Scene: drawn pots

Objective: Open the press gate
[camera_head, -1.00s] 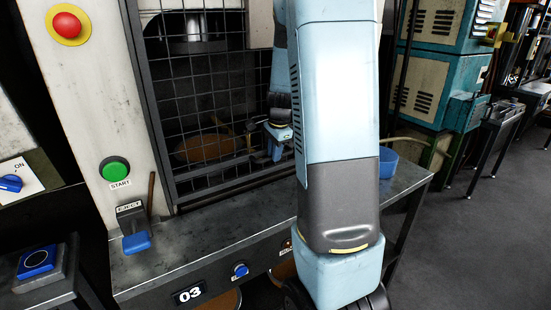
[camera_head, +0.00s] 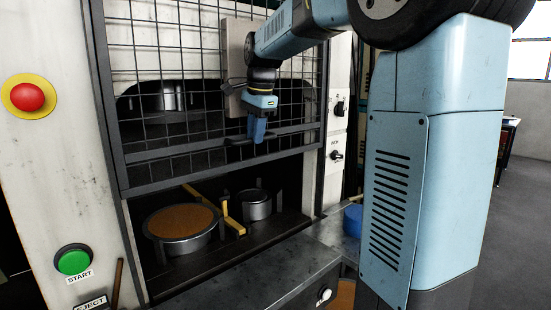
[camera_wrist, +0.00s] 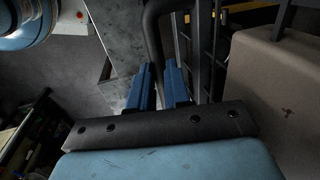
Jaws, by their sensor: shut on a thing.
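The press gate (camera_head: 170,90) is a dark wire-mesh panel in a frame. It stands raised, with its bottom rail (camera_head: 180,176) well above the press bed, so the opening below shows. My gripper (camera_head: 257,130) is at the lower right of the gate. In the wrist view its blue fingers (camera_wrist: 160,88) are shut on the dark gate handle (camera_wrist: 152,35). Part of the handle (camera_head: 238,141) shows beside the fingers in the head view.
Inside the opening are a round pan (camera_head: 184,236) with a brown top, a smaller grey pot (camera_head: 255,205) and a yellow bar (camera_head: 228,212). A pale box (camera_head: 235,62) is by my wrist. The front ledge (camera_head: 250,283) is largely clear. A blue cup (camera_head: 352,219) stands to the right.

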